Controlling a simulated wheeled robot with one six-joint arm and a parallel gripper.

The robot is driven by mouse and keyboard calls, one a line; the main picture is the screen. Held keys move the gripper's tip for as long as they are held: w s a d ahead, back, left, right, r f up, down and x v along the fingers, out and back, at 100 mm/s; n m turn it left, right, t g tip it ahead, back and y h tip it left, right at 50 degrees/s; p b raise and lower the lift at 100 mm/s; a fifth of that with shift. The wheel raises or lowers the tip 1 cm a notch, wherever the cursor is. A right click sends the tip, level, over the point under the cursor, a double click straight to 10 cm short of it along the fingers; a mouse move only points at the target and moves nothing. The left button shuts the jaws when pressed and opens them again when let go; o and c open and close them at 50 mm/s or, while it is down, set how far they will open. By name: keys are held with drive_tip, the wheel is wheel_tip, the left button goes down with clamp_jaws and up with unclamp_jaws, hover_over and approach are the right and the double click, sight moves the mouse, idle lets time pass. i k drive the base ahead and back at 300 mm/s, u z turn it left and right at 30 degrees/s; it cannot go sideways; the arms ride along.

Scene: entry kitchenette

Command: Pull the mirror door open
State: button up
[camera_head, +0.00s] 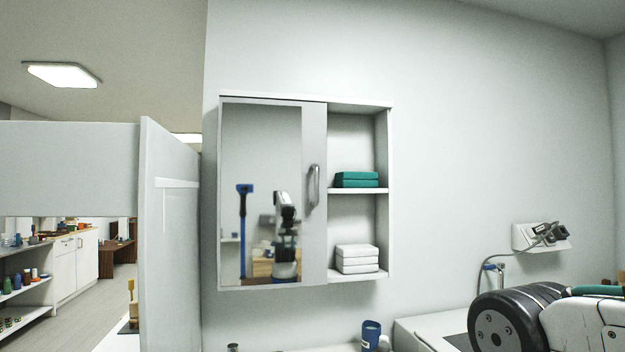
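The mirror door (262,150) is the left part of a white wall cabinet (391,200). It has a mirror panel with a pale strip on its right side and looks shut against the cabinet. A curved metal handle (313,187) stands upright on that strip. The mirror reflects a robot arm and a blue upright thing. A dark and white link of my arm shows at the lower right, well away from the door. My gripper itself is not in view.
Open shelves right of the door hold green folded cloths (357,179) and white folded cloths (357,259). A blue cup (371,335) stands below. A wall fitting (541,236) with a hose is at the right. A white partition (170,230) stands at the left. The space before the door looks clear.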

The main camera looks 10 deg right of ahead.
sight(272, 198)
drive_tip(key=u, duration=1.6)
drive_tip(key=i, duration=1.2)
drive_tip(key=z, duration=1.1)
